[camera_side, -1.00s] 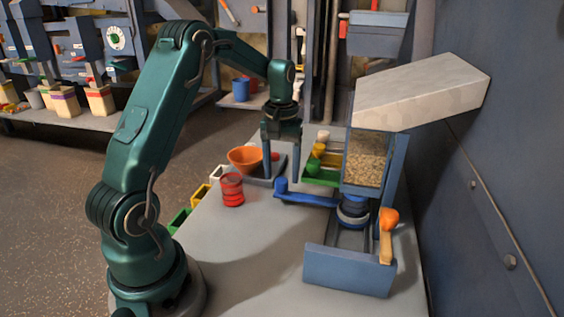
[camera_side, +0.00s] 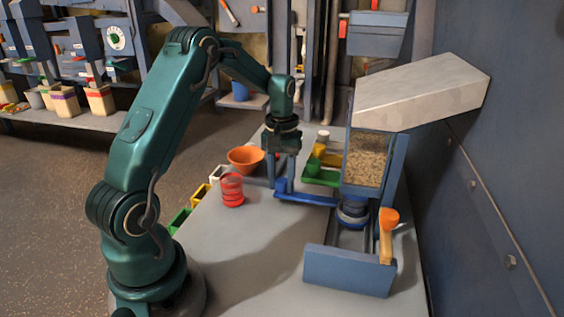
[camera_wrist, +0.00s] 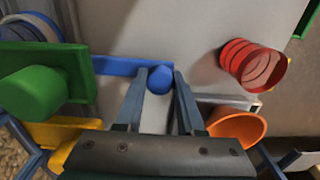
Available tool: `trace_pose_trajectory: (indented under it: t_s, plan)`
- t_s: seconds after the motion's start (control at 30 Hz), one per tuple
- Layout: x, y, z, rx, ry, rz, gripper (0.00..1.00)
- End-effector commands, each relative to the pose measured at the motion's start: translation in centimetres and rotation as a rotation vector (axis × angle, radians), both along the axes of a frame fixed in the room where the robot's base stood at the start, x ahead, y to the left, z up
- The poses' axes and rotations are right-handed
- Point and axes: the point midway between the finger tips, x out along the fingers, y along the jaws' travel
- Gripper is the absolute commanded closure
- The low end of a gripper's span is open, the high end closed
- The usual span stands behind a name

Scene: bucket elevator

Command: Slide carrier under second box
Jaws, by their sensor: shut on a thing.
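A blue bar (camera_side: 310,197) with a round blue knob (camera_wrist: 160,79) at its free end reaches left from under the grain box (camera_side: 366,158). My gripper (camera_side: 281,182) is shut on the knob, with one finger on each side in the wrist view. A dark blue round vessel (camera_side: 353,210) stands under the grain box, between rails that end at a blue front plate (camera_side: 349,271). Which part is the carrier, I cannot tell for sure. Behind the blue bar are a green slide (camera_side: 320,174) and a yellow slide (camera_side: 326,156).
A red ribbed cup (camera_side: 232,190) and an orange bowl (camera_side: 245,159) stand left of the gripper. An orange-topped lever (camera_side: 388,220) stands at the right. A pale chute (camera_side: 420,92) overhangs the grain box. The table's front left is clear.

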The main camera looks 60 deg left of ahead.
Motion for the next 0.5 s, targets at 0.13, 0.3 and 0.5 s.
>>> trace_pose_trajectory:
  t_s: [0.13, 0.3, 0.5]
  plan:
    - [0.7, 0.7, 0.0, 0.001, -0.001, 0.000, 0.94]
    - [1.5, 1.5, 0.0, 0.002, -0.004, 0.001, 0.94]
    - [2.5, 2.5, 0.0, 0.002, -0.004, 0.001, 0.94]
